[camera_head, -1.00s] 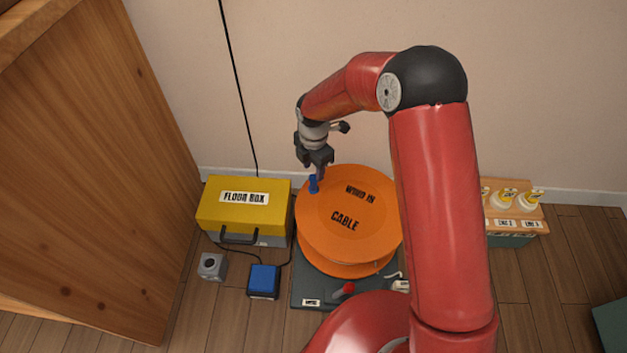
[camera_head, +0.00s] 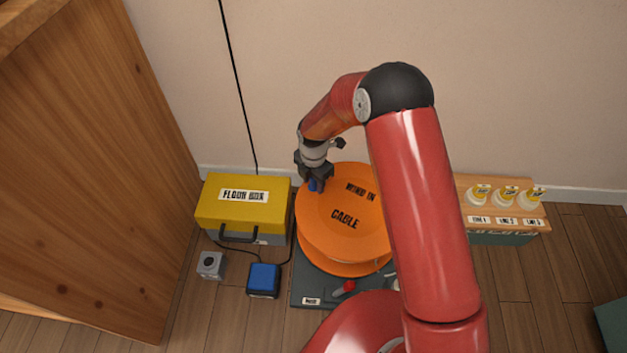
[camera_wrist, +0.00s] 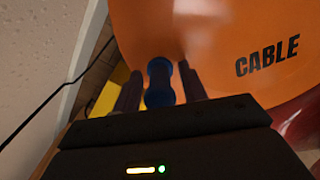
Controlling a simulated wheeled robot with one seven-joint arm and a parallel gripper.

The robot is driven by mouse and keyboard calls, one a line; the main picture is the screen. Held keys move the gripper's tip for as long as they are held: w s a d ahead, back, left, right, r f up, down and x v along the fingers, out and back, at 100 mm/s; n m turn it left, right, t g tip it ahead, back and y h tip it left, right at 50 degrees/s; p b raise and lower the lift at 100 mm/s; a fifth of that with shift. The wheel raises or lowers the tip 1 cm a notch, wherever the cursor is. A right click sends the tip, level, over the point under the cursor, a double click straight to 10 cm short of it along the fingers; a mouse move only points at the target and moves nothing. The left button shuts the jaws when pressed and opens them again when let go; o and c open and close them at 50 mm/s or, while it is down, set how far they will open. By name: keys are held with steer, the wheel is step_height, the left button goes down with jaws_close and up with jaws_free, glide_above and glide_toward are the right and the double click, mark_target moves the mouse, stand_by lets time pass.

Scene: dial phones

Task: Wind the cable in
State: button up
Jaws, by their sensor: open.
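An orange cable reel (camera_head: 325,232) with the words "WIND IN" and "CABLE" on its top stands on a dark base plate (camera_head: 309,287). A blue crank knob (camera_head: 314,187) stands up near the reel's far left rim; it also shows in the wrist view (camera_wrist: 160,82). My gripper (camera_head: 315,181) is at the knob from above. In the wrist view my gripper (camera_wrist: 160,92) is open, with one finger on each side of the blue knob. Whether the fingers touch it, I cannot tell. My arm hides the right part of the reel.
A yellow floor box (camera_head: 243,205) stands left of the reel. In front of it are a small grey box (camera_head: 211,265) and a blue box (camera_head: 263,280). A red lever (camera_head: 349,287) is on the base plate. A wooden shelf (camera_head: 510,205) with labelled bottles is at right.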

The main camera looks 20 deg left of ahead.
mark_target(308, 203)
jaws_close()
steer(key=s+n+p, duration=0.1)
steer(key=s+n, duration=0.3)
steer(key=s, duration=0.1)
steer(key=shift+s+a+r+n, duration=0.15)
steer(key=shift+s+n, duration=0.1)
steer(key=shift+n, duration=0.15)
steer(key=shift+s+n, duration=0.2)
steer(key=shift+n, duration=0.1)
jaws_free()
step_height(308, 203, up, 8)
steer(key=p, duration=0.1)
steer(key=shift+f+p, duration=0.2)
steer(key=shift+p, duration=0.2)
